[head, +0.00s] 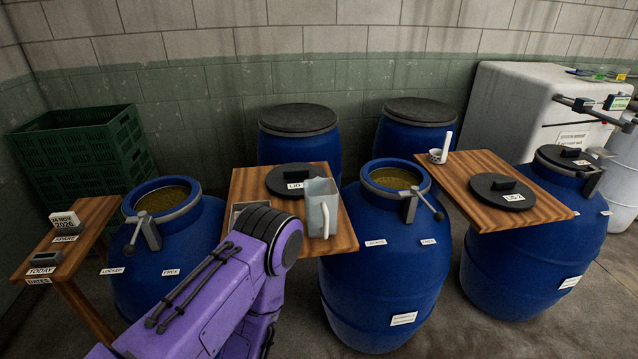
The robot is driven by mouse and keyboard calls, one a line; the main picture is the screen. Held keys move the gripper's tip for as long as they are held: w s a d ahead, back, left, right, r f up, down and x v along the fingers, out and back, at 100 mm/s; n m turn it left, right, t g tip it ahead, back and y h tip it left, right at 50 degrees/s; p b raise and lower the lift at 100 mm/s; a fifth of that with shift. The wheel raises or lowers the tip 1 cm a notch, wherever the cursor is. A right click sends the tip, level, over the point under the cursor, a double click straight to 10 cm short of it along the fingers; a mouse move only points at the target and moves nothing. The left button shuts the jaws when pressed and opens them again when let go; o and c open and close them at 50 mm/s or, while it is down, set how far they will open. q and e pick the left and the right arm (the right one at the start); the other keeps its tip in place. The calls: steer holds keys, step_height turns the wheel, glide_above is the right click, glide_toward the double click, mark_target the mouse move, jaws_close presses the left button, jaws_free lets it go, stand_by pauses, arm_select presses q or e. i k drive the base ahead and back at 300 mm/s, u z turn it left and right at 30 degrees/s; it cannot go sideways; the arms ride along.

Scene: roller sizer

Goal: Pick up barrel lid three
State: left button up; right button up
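A dark lid with a black handle (568,157) sits on the right front blue barrel (530,250), with a metal clamp ring and lever at its rim. No number shows on this lid. A black lid marked LID 2 (503,191) lies flat on the right wooden table (470,165). Another black lid with a small label (283,179) lies on the middle wooden table (340,240); its number is hard to read. A purple arm of mine rises from the bottom left to the middle table's front edge. Neither gripper shows.
Two open blue barrels (120,290) (385,290) stand in front, with clamp levers. Two closed barrels (298,150) (405,140) stand behind. Green crates (85,150) stand left.

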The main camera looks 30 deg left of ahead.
mark_target(286, 181)
steer(key=z, duration=1.05)
steer(key=i, duration=0.9)
steer(key=u, duration=1.85)
